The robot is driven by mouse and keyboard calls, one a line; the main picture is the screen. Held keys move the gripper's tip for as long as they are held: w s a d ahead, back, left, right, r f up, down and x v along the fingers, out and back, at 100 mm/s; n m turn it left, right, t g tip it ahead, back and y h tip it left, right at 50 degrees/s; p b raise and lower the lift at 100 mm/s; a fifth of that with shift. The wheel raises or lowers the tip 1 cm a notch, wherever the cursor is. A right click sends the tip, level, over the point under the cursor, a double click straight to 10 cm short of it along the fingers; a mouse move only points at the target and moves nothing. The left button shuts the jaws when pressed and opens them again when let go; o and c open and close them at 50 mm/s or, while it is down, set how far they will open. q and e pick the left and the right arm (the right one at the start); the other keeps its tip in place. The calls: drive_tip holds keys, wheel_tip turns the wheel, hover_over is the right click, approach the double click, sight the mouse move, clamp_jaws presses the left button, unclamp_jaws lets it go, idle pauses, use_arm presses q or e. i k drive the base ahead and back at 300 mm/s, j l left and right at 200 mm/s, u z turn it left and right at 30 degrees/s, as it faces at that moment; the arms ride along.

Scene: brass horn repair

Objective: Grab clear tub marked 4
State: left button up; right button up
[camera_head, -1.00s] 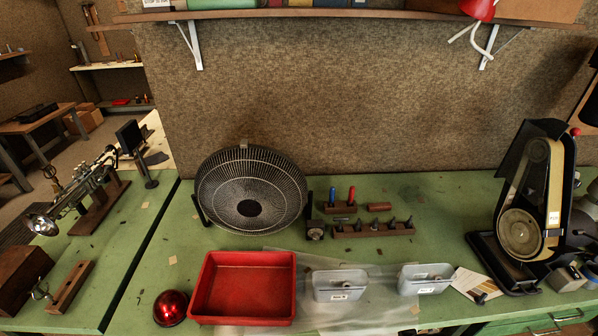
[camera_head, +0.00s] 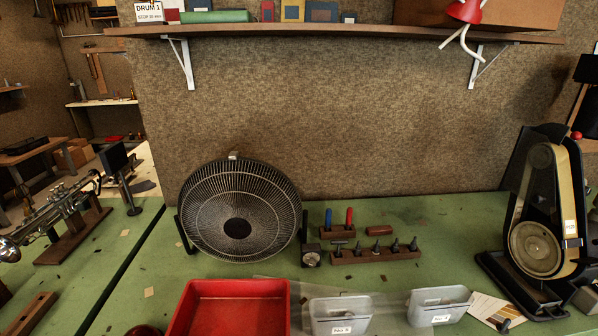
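Two clear greyish plastic tubs stand on the green bench at the bottom of the head view. The left tub (camera_head: 341,312) and the right tub (camera_head: 439,304) each have a small white label on the front. The label print is too small for me to read the numbers surely. The tubs stand apart, with a gap between them, and the left one is close to the picture's lower edge. Neither of my grippers is in view.
A red tray (camera_head: 236,290) lies left of the tubs. Behind stand a round fan (camera_head: 238,210) and a wooden tool block (camera_head: 375,254). A belt sander (camera_head: 540,225) stands at the right, beside a paper card (camera_head: 492,308). A shelf (camera_head: 340,33) spans the wall above.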

sight(428, 308)
drive_tip(key=z, duration=1.25)
